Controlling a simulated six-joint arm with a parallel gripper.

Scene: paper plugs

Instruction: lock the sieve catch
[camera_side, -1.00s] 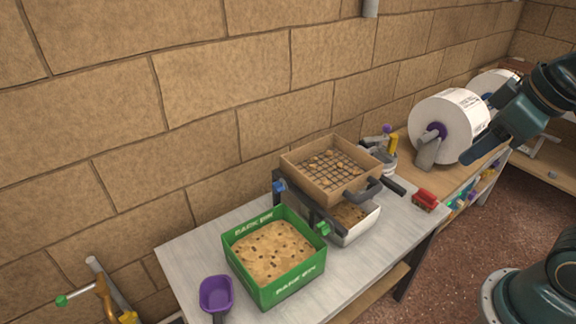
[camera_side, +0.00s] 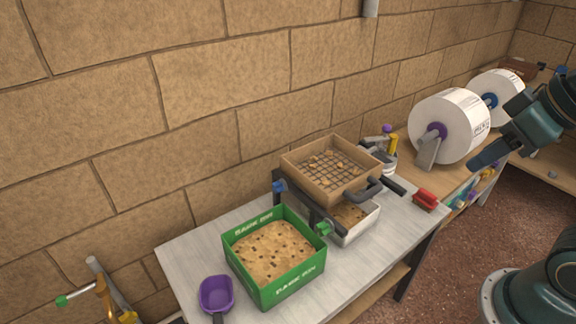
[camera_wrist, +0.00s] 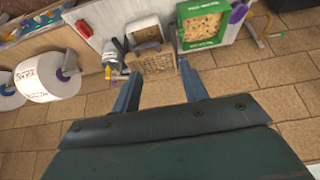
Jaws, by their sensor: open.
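The sieve (camera_side: 330,168) is a brown wooden frame with a dark mesh and some chunks on it. It sits on a dark stand above a white tray (camera_side: 364,228), with a grey handle (camera_side: 368,189) at its front. A green knob (camera_side: 323,229) and a blue knob (camera_side: 279,186) are on the stand's left side; I cannot tell which part is the catch. The sieve also shows in the wrist view (camera_wrist: 155,62). My gripper (camera_side: 487,155) is open and empty, in the air well to the right of the sieve. Its two fingers (camera_wrist: 160,90) are apart in the wrist view.
A green bin (camera_side: 291,286) of brown bark and a purple scoop (camera_side: 216,293) are left of the stand. A red brush (camera_side: 426,198) lies to the right. Large white paper rolls (camera_side: 449,125) stand behind, near my gripper. A brick wall backs the bench (camera_side: 190,245).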

